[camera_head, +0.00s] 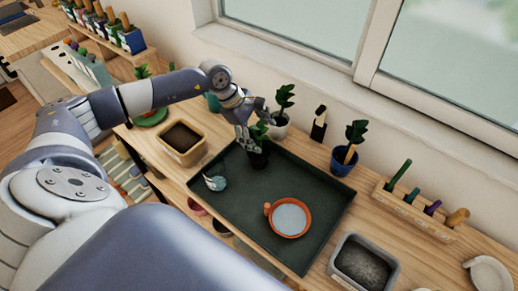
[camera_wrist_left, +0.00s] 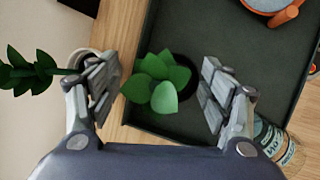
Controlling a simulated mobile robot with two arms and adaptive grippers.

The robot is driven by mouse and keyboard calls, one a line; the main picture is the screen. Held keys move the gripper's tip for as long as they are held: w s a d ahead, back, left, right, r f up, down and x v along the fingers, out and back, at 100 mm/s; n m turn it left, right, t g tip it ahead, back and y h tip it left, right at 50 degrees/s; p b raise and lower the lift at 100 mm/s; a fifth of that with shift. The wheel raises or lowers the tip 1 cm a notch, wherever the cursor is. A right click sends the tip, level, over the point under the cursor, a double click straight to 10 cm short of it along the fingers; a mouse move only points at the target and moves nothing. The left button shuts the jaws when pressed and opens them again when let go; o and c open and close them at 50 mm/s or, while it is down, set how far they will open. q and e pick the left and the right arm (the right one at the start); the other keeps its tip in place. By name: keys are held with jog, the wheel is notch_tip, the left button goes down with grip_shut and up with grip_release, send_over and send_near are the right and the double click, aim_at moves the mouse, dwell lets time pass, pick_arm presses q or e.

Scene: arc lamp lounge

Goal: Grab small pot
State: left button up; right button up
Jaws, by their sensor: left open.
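A small dark pot (camera_head: 258,160) with a leafy green plant stands near the back edge of a dark green tray (camera_head: 240,200). My left gripper (camera_head: 252,130) is over it, pointing down, with its fingers around the plant. In the left wrist view the plant (camera_wrist_left: 163,82) lies between the two spread fingers (camera_wrist_left: 160,88), with a gap on each side. Its leaves hide most of the pot's dark rim. The left gripper is open and holds nothing. My right gripper is not in view.
A white potted plant (camera_head: 278,124) stands close behind the gripper, and a blue potted plant (camera_head: 345,160) stands to the right. The tray also holds an orange dish (camera_head: 290,218) and a small teal item (camera_head: 215,183). A tan planter (camera_head: 182,143) is at left.

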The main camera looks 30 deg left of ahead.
pick_arm(q)
jog(key=c, duration=1.4)
